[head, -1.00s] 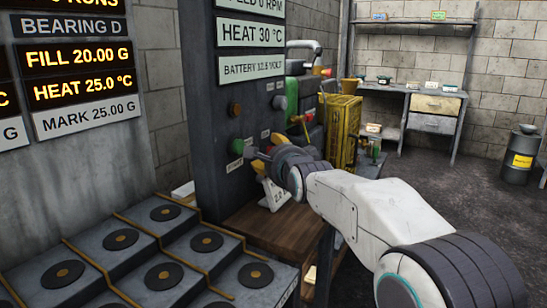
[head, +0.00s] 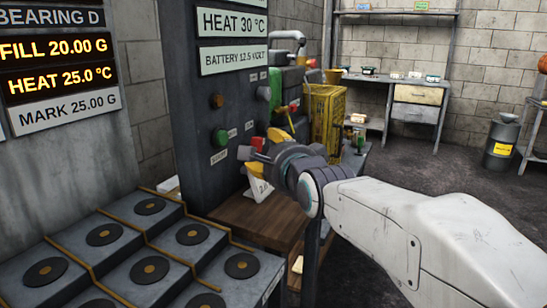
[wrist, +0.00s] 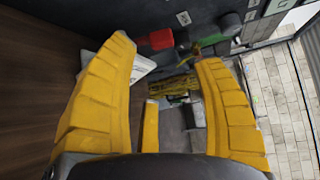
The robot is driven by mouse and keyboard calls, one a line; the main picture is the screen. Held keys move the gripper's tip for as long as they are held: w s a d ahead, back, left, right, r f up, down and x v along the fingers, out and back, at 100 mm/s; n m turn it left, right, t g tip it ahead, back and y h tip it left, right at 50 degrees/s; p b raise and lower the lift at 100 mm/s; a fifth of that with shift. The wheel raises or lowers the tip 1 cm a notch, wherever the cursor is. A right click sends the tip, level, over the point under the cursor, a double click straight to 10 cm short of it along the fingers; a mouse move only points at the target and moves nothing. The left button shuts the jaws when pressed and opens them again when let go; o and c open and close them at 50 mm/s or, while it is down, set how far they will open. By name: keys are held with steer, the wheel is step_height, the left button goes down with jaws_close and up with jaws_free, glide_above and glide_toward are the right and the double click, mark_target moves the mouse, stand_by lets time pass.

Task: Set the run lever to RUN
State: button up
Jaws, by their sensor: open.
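My gripper (head: 266,152) is open, with yellow fingers, in front of the lower part of the dark control cabinet (head: 190,90). A dark knob on a short stem (head: 246,153) shows just left of the fingers; it may be the run lever, but no RUN label can be read and its setting cannot be told. A green button (head: 221,137) is on the cabinet above it, and a red button (head: 257,143) is by the upper finger. In the wrist view my gripper (wrist: 165,50) has its fingers wide apart, with nothing held; a red block (wrist: 160,39) shows beyond them.
A wooden bench top (head: 245,222) lies below my gripper, with a white tilted card (head: 262,189) on it. A yellow crate (head: 327,112) and green machinery (head: 275,88) stand behind. Stepped grey blocks (head: 195,262) fill the front left. Floor is open at right.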

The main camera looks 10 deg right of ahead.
steer(key=shift+v, duration=0.85)
steer(key=shift+c, duration=0.4)
